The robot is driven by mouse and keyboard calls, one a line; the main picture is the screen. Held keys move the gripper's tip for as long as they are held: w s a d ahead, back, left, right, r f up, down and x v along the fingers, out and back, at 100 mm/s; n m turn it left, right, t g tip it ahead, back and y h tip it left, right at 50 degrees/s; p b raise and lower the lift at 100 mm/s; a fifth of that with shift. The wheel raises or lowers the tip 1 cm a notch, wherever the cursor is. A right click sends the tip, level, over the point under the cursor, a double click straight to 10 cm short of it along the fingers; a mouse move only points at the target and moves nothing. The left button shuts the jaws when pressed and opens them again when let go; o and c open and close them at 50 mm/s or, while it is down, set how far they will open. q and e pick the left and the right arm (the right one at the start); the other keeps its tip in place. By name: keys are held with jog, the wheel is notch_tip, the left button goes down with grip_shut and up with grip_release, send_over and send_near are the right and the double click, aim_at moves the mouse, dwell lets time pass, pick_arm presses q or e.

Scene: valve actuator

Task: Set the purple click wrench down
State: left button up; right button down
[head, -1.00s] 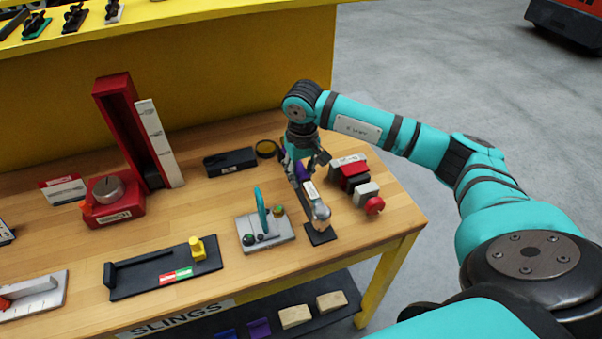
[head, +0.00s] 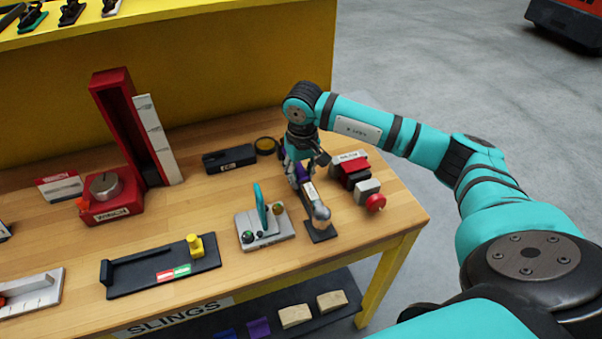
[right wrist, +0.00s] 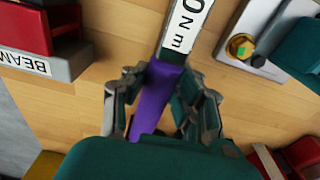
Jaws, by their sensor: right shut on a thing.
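The purple click wrench (right wrist: 156,92) has a purple handle and a pale label with black lettering. In the right wrist view its handle runs between the fingers of my right gripper (right wrist: 165,100), which is shut on it. In the head view the wrench (head: 309,193) lies low over the right part of the table, its silver head (head: 321,214) at a small black plate (head: 321,234). Whether it bears fully on the plate is hard to tell. My right gripper (head: 299,168) comes from above and hides part of the handle. My left gripper does not show.
A grey base (head: 265,236) with a teal lever stands left of the wrench. A red and grey device (head: 356,178) stands close on its right. A black box (head: 229,158) lies behind to the left. A red winch (head: 108,197) and black tray (head: 150,276) are farther left.

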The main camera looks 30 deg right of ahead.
aim_at(302, 174)
jog(key=shift+f, duration=0.3)
jog(key=c, duration=1)
grip_release()
notch_tip(302, 174, up, 12)
jog(key=shift+s+a, duration=0.15)
jog(key=shift+s, duration=0.3)
